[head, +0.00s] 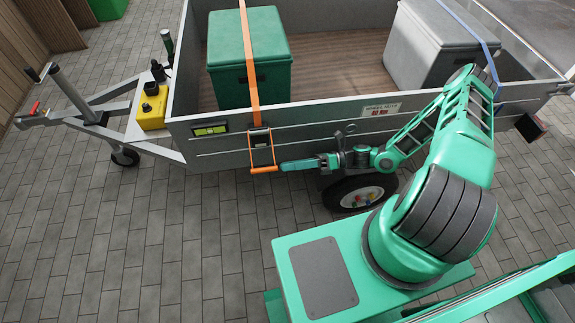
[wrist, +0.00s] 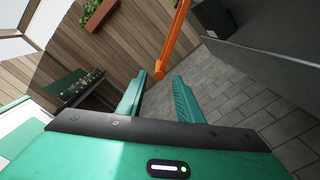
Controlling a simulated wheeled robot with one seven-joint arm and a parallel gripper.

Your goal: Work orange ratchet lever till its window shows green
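The orange ratchet lever (head: 263,169) hangs down on the trailer's side wall, below the dark ratchet body (head: 260,138) on the orange strap (head: 249,60). In the wrist view the orange lever (wrist: 173,40) comes down from the top, its end near the fingertips. My gripper (head: 281,166) is just right of the lever's lower end. In the wrist view my gripper (wrist: 159,75) has its fingers apart, with nothing clearly held; contact with the lever cannot be told. A black-framed panel (head: 210,130) left of the ratchet shows yellow-green; whether it is the lever's window is unclear.
The orange strap crosses a green box (head: 270,38) in the trailer (head: 215,160). A grey box (head: 430,45) under a blue strap stands at the right. A wheel (head: 360,193) sits below my forearm. Open paving (head: 130,240) lies in front at the left.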

